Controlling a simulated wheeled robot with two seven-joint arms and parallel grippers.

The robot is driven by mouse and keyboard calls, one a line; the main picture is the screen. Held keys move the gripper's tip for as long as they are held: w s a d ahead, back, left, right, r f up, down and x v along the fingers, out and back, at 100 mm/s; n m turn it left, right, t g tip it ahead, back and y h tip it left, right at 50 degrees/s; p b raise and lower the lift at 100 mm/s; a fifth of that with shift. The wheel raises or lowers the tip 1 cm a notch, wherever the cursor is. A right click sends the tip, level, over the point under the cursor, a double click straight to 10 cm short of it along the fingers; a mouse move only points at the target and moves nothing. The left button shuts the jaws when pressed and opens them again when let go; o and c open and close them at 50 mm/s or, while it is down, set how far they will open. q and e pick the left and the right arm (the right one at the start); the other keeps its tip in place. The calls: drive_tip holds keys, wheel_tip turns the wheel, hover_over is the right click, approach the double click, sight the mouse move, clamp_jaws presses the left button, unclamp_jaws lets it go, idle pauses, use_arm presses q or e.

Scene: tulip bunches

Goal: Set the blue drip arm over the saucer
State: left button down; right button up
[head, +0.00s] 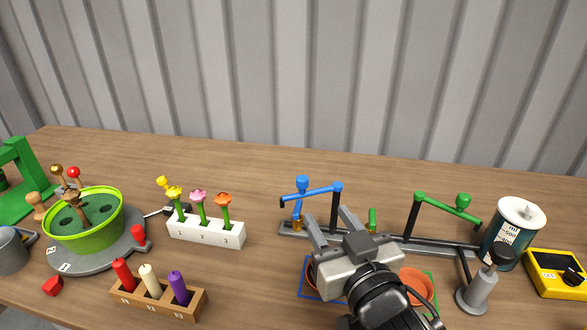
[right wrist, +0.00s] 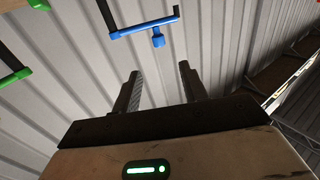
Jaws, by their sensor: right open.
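The blue drip arm (head: 318,190) reaches left from the top of a dark post, with a blue knob near its free end. It also shows in the right wrist view (right wrist: 143,27), ahead of the fingers. My right gripper (head: 326,214) is open and empty, its fingers pointing toward the blue arm's post; they look apart from the arm in the right wrist view (right wrist: 158,70). A blue square outline (head: 309,294) lies on the table, with a terracotta edge inside it mostly hidden by my gripper. A terracotta dish (head: 418,281) sits in a green outline. My left gripper is out of view.
A green drip arm (head: 440,199) stands on the same grey rail (head: 455,244). A can (head: 515,235), a grey knobbed stand (head: 481,290) and a yellow device (head: 556,274) are at the right. A white flower block (head: 206,232) and a wooden rack (head: 158,300) stand left.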

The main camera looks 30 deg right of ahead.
sight(305, 181)
use_arm(q)
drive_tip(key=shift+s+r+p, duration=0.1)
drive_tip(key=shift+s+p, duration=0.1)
drive_tip(key=shift+p, duration=0.65)
use_arm(e)
drive_tip(key=w+d, duration=0.1)
drive_tip(key=w, duration=1.3)
drive_tip(key=shift+w+d, duration=0.2)
drive_tip(key=shift+d, duration=0.2)
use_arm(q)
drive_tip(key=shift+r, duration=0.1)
use_arm(e)
clamp_jaws()
